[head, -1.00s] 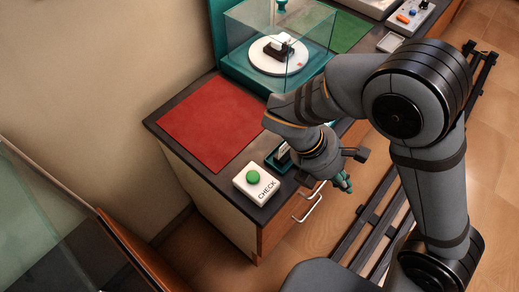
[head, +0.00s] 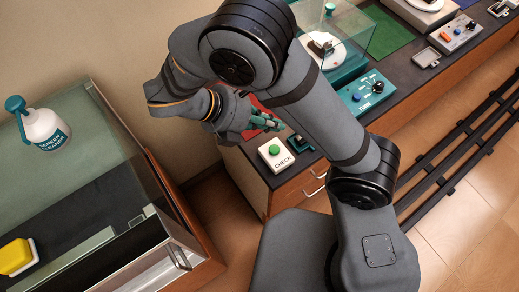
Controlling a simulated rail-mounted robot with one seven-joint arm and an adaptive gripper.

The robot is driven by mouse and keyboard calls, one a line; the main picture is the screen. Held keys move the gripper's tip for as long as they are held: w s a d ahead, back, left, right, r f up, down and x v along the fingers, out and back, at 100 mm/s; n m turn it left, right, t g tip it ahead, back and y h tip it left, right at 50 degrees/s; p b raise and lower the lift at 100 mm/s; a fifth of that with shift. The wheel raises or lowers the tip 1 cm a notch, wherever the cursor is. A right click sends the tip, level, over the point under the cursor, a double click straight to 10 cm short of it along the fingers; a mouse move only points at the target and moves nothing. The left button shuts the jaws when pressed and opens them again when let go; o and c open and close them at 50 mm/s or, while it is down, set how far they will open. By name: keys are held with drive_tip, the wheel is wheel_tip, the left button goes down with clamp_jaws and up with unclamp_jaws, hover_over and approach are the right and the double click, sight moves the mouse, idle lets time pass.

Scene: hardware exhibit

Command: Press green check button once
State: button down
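The green check button (head: 274,150) sits on a white box (head: 276,158) lettered "CHECK". The box is at the near corner of the dark counter. My gripper (head: 276,125), with teal fingers, is just above the button in the picture and apart from it in the image. Its height over the counter is hard to judge. The fingers are small and seen at an angle, so whether they are open or shut is unclear. No held object shows.
A red mat (head: 258,103) is partly hidden behind my arm. A teal control panel (head: 366,92) and a glass case (head: 345,30) stand further along the counter. At left, a glass-topped cabinet (head: 92,125) holds a cleaner bottle (head: 42,128) and a yellow sponge (head: 16,256).

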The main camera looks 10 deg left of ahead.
idle(0.4)
drive_tip(key=b, duration=0.9)
hover_over(272, 149)
wheel_tip(272, 149, down, 7)
drive_tip(key=shift+a+f, duration=0.1)
drive_tip(key=shift+f, duration=0.8)
idle(0.3)
drive_tip(key=shift+f, duration=0.45)
drive_tip(key=shift+f, duration=0.4)
idle(0.5)
drive_tip(key=shift+r, duration=0.15)
drive_tip(key=shift+r+p, duration=0.7)
drive_tip(key=shift+p, duration=0.2)
